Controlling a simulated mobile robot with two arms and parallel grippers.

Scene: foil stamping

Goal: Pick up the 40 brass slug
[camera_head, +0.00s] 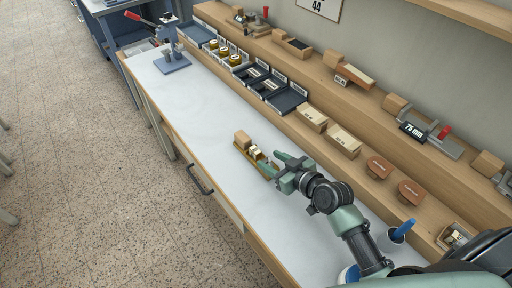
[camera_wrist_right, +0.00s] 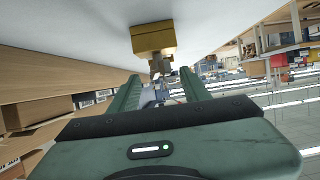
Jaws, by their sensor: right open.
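A narrow brass-coloured tray (camera_head: 264,166) lies on the white bench top, with a wooden block (camera_head: 242,140) at its far end and small brass pieces (camera_head: 256,152) beside the block. No 40 is legible on any piece. My right gripper (camera_head: 270,164) is open at the near end of the tray, its two fingers pointing toward the pieces. Small metallic pieces (camera_wrist_right: 159,68) appear between or just beyond the fingers; I cannot tell which. My left gripper is out of view.
A raised wooden shelf along the wall carries black trays (camera_head: 256,78), boxes (camera_head: 343,140) and brown pads (camera_head: 378,166). A blue stand (camera_head: 172,63) is at the bench's far end. A blue-handled tool (camera_head: 402,230) is near my right arm. The bench between tray and stand is clear.

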